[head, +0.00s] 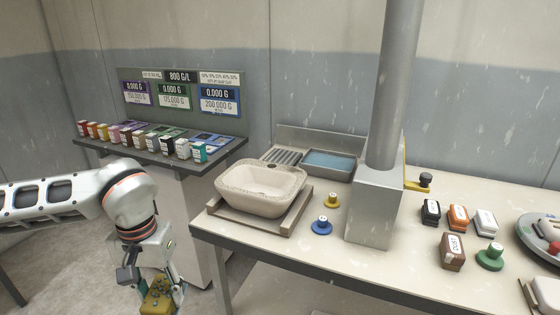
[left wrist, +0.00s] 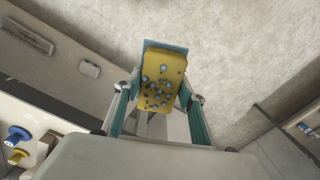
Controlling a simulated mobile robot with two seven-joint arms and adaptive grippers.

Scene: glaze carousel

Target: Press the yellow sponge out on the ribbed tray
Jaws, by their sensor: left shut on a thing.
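The yellow sponge (head: 158,299) is in my left gripper (head: 161,286), low at the bottom of the head view, left of the table's near corner and over the floor. In the left wrist view the sponge (left wrist: 165,68) shows blue-grey spots on its face and sits between the two teal fingers of the left gripper (left wrist: 160,98). The ribbed tray (head: 282,156) is at the back left of the table, beside a basin of blue water (head: 328,163). The gripper is well apart from the tray. My right gripper is not in view.
A speckled sink-like bowl (head: 262,190) stands on a board in front of the tray. A thick grey column (head: 378,200) rises to its right. Blue (head: 321,227) and yellow (head: 332,201) knobbed pieces stand between them. A shelf of small boxes (head: 155,145) is at left.

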